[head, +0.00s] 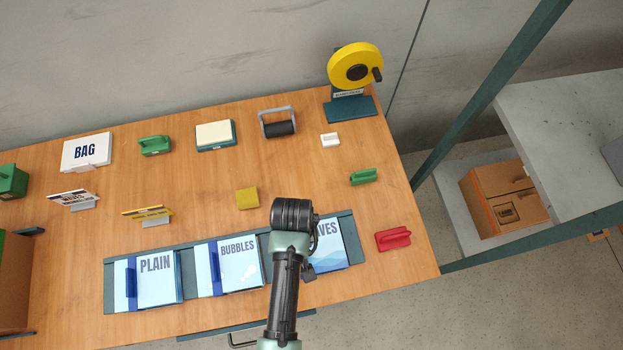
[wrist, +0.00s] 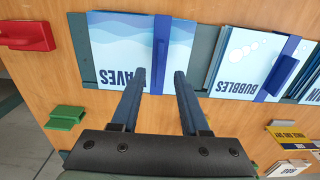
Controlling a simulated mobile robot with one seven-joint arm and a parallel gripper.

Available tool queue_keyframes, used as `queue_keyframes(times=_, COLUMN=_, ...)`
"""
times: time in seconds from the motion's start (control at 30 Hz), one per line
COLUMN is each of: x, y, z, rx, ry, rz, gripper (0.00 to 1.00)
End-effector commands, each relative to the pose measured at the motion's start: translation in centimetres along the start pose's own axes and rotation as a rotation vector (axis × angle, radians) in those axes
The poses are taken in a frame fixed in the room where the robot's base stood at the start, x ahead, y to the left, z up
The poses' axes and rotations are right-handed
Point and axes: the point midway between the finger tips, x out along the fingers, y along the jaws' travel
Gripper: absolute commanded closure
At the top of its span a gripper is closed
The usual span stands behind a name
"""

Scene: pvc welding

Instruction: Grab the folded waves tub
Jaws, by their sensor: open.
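The folded waves tub is a flat white-and-blue pack marked WAVES (head: 336,252), lying at the right end of a dark green rack (head: 110,282). My arm covers its left part in the head view. In the wrist view, the waves tub (wrist: 118,45) is at upper left, with a dark blue upright handle (wrist: 161,45) along its right side. My gripper (wrist: 162,76) is open and empty, its two fingers pointing at the handle, one to each side of its line. Whether the fingertips are level with the handle or still above it, I cannot tell.
The bubbles pack (head: 238,262) and the plain pack (head: 155,278) lie left of the waves tub on the rack. A red block with a handle (head: 393,239) sits to its right, a green one (head: 363,177) behind. A yellow block (head: 247,197) stands behind the rack.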

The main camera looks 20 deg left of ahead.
Motion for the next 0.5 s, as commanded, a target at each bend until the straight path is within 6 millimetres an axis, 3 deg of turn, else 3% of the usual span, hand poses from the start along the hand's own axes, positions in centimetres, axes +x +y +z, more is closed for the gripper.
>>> queue_keyframes(times=0.3, x=3.7, y=0.0, z=0.1, rx=0.0, ry=-0.001, rz=-0.001, gripper=0.55)
queue_keyframes(times=0.5, x=4.2, y=0.0, z=0.1, rx=0.0, ry=0.002, rz=0.0, gripper=0.55)
